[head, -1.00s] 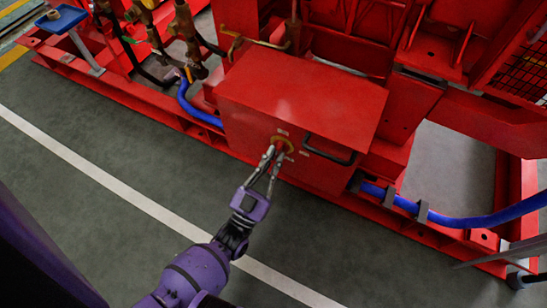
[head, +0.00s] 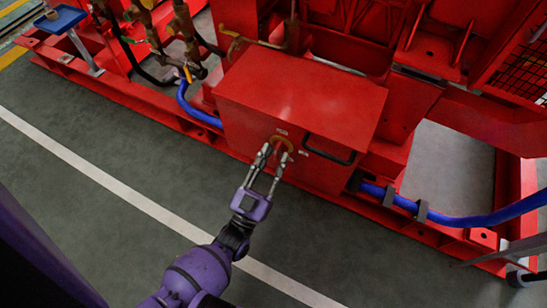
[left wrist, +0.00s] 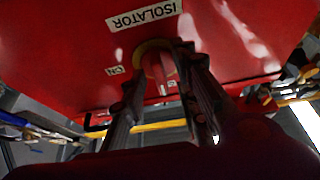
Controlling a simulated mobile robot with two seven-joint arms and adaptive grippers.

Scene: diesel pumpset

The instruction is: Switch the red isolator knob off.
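The red isolator knob (left wrist: 167,66) sits on a round yellow plate (left wrist: 150,50) on the front of a red box (head: 300,95). In the left wrist view an ISOLATOR label (left wrist: 145,14) and an ON label (left wrist: 115,70) are beside it. My left gripper (head: 276,152) is at the box front, its fingers spread. In the left wrist view its fingers (left wrist: 160,88) stand on either side of the knob, with the right one close to it; contact cannot be told. The knob is mostly hidden in the head view. My right gripper is not in view.
A black handle (head: 328,151) sticks out from the box front, right of the knob. Blue hoses (head: 455,220) run along the red base frame. A blue tray (head: 61,19) stands at the top left. The grey floor in front is clear.

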